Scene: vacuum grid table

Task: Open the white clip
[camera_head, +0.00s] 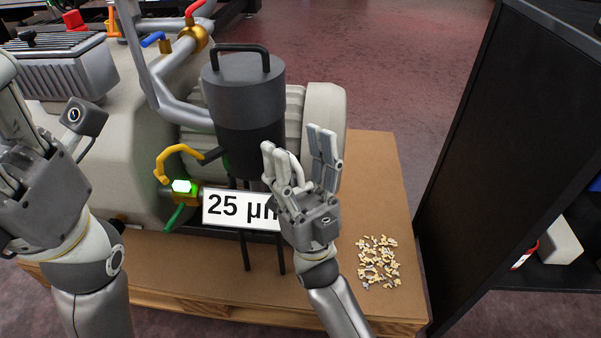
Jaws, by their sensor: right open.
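My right gripper (298,152) is in front of the dark grey canister (243,100), at its lower right, with its fingers pointing up and spread apart. It covers part of the canister's lower right side and the right end of a white "25 µm" sign (235,208). I cannot make out the white clip for sure. Pale curved shapes by the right fingers blend with the fingers themselves. My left gripper (22,178) is at the left edge, partly cut off, apart from the canister. Its finger opening cannot be judged.
A yellow hooked handle (175,160), a green-lit fitting (182,186) and a green lever (174,219) are left of the sign. Pipes with blue and red valve handles rise behind. Small pale pieces (378,262) lie on the brown board (385,180). A black cabinet (490,130) stands right.

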